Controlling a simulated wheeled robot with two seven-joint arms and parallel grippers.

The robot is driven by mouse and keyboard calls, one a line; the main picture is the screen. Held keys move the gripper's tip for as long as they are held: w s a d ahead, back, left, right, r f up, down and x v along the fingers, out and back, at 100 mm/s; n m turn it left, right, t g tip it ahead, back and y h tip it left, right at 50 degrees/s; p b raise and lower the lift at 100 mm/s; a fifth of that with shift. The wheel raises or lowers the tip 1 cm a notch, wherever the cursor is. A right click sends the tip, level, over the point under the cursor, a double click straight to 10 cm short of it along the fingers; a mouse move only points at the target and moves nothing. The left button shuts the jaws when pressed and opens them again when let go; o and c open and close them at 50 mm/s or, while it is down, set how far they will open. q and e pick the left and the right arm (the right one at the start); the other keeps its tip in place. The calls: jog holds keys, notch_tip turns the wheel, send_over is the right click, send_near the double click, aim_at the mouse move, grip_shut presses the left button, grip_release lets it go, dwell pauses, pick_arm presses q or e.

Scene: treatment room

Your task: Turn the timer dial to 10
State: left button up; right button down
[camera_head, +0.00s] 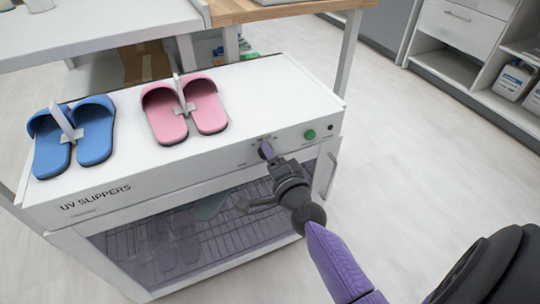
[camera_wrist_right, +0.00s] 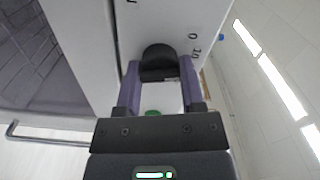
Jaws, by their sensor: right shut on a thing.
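The black timer dial (camera_wrist_right: 158,58) sits on the front panel of the white UV slippers cabinet (camera_head: 180,172), with printed marks around it, among them 0 and 10 in the right wrist view. My right gripper (camera_wrist_right: 159,75) is shut on the dial, one purple finger on each side. In the head view my right gripper (camera_head: 266,152) reaches the panel from the lower right and mostly hides the dial. The dial's pointer and exact setting cannot be read. My left gripper is not in view.
Blue slippers (camera_head: 92,132) and pink slippers (camera_head: 207,104) stand on the cabinet top. A green button (camera_head: 309,135) is right of the dial. A barred glass door (camera_head: 150,252) with a handle (camera_head: 331,175) lies below. Open floor (camera_head: 430,150) extends to the right.

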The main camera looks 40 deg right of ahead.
jog(key=shift+c, duration=1)
grip_release()
jog(key=p+v, duration=0.1)
jog(key=v, duration=0.9)
jog(key=shift+d, duration=0.1)
